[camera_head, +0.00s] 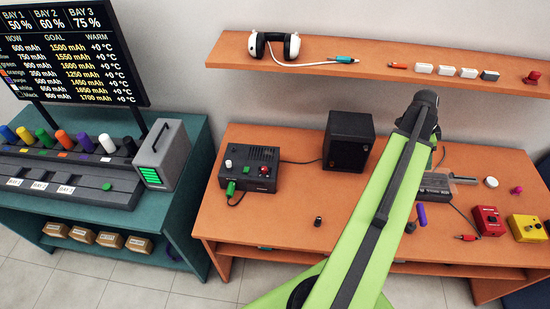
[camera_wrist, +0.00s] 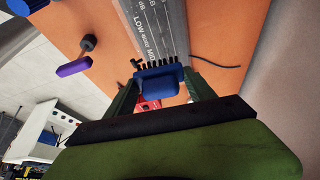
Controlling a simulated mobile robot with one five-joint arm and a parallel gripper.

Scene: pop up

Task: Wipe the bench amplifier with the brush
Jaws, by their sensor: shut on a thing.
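In the wrist view my gripper (camera_wrist: 160,77) is shut on a blue brush (camera_wrist: 157,86), with one finger on each side. The brush's dark bristles point away from me toward a grey box marked LOW and MID (camera_wrist: 158,22), which looks like the bench amplifier. The bristles overlap the box's near end in the picture; I cannot tell whether they touch it. In the head view the grey box (camera_head: 436,188) sits on the orange bench, partly hidden behind my green arm. The brush and my gripper are hidden there.
A black knobbed box (camera_head: 248,170) and a black speaker (camera_head: 348,140) stand left of my arm. Red (camera_head: 488,221) and yellow (camera_head: 526,228) pedals are at the right. A purple-handled item (camera_head: 422,215) lies by the front edge. A shelf (camera_head: 380,69) runs above the bench.

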